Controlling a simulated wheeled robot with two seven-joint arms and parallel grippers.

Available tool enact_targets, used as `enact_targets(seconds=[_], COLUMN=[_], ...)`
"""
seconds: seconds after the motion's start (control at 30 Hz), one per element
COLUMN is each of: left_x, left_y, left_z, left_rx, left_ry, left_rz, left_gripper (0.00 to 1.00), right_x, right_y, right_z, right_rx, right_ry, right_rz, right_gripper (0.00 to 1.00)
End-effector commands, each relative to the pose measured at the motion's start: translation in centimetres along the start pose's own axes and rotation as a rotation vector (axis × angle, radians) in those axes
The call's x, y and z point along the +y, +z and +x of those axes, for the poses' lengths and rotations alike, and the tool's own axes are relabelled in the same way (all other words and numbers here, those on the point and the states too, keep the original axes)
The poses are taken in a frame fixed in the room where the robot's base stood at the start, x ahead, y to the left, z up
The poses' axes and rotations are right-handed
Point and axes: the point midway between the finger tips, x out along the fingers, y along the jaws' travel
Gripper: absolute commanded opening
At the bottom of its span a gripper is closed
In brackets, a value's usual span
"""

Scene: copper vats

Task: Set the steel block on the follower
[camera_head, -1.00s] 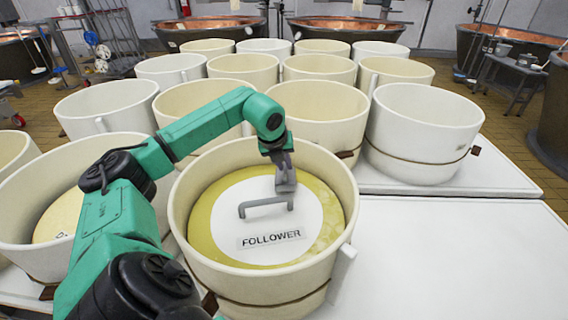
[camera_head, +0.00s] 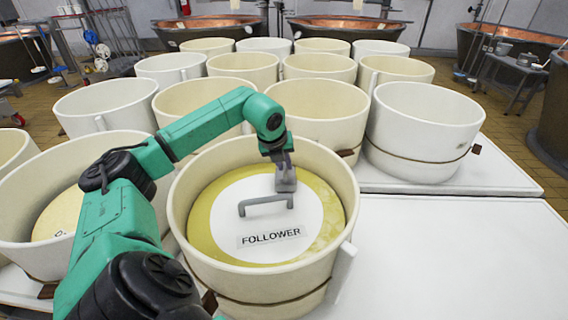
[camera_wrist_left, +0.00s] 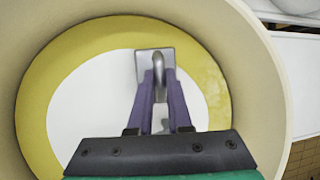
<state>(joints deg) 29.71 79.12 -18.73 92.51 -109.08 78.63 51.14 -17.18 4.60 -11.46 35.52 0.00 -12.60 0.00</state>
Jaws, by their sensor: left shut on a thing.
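The follower (camera_head: 228,215) is a round white disc with a yellow-green rim, a grey bar handle (camera_head: 262,202) and a label reading FOLLOWER. It lies inside a cream mould (camera_head: 352,180). My left gripper (camera_head: 282,168) reaches in over the disc's far side, behind the handle's right end. It is shut on the steel block (camera_wrist_left: 142,68), a small grey square piece with a rounded grip on top, seen between the fingers in the wrist view. In the head view the block (camera_head: 286,186) is small; whether it touches the disc I cannot tell. My right gripper is out of view.
The mould's wall rises around the follower. A bare white tabletop (camera_head: 450,260) is free at the front right. Copper vats (camera_head: 345,28) stand at the back.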

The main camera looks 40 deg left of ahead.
Motion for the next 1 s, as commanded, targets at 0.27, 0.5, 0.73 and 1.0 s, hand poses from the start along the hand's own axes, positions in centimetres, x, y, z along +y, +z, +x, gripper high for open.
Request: enact_targets(seconds=[0.27,0.5,0.73,1.0], left_x=[-0.03,0.02,0.02,0.07], left_y=[0.07,-0.04,-0.03,-0.14], left_z=[0.11,0.37,0.36,0.47], left_rx=[-0.006,-0.006,-0.006,-0.003], left_ry=[-0.005,-0.005,-0.005,-0.002], left_rz=[-0.001,-0.001,-0.001,-0.001], left_gripper=[0.00,0.00,0.00,0.52], right_x=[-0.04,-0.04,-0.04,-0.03], right_y=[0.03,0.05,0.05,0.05], right_z=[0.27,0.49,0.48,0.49], right_rx=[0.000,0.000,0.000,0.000], right_ry=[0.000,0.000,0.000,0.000], right_rz=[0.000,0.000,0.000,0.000], right_gripper=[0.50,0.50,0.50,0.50])
